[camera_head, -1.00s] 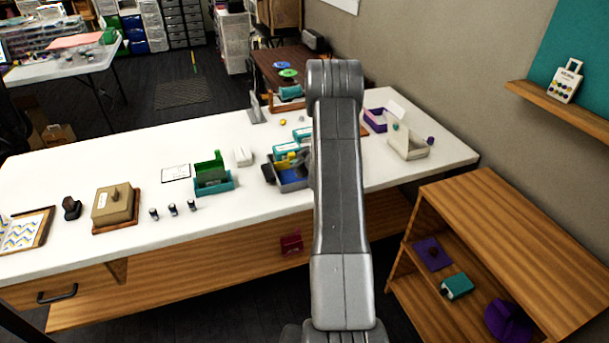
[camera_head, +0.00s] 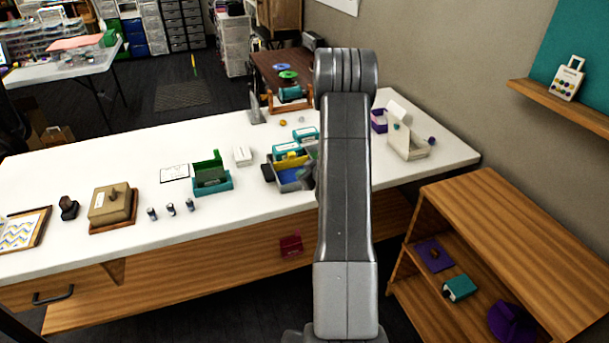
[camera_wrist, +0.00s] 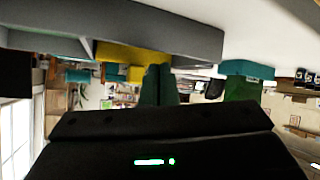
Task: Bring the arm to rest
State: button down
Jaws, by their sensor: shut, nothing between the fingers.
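My arm (camera_head: 345,200) stands upright in the middle of the head view, over the front edge of the white table. It hides my gripper's fingers there. In the wrist view the dark fingers of my gripper (camera_wrist: 157,72) show close together beyond the black gripper body, with nothing held between them.
A grey tray (camera_head: 291,187) with yellow and teal boxes stands just left of my arm on the white table (camera_head: 130,255). A green-and-teal box (camera_head: 211,185) is farther left. A cream box (camera_head: 408,150) stands right of my arm. A wooden shelf (camera_head: 500,215) stands lower right.

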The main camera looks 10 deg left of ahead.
aim_at(289, 162)
dwell(0.3)
jog(key=shift+w+a+p, duration=0.35)
jog(key=shift+w+a, duration=0.3)
jog(key=shift+w, duration=0.35)
jog(key=shift+w+a+p, duration=0.4)
jog(key=shift+w+a, duration=0.25)
jog(key=shift+w, duration=0.3)
jog(key=shift+w+a+p, duration=0.35)
jog(key=shift+w+a, duration=0.3)
jog(key=shift+w, duration=0.35)
jog(key=shift+s, duration=0.15)
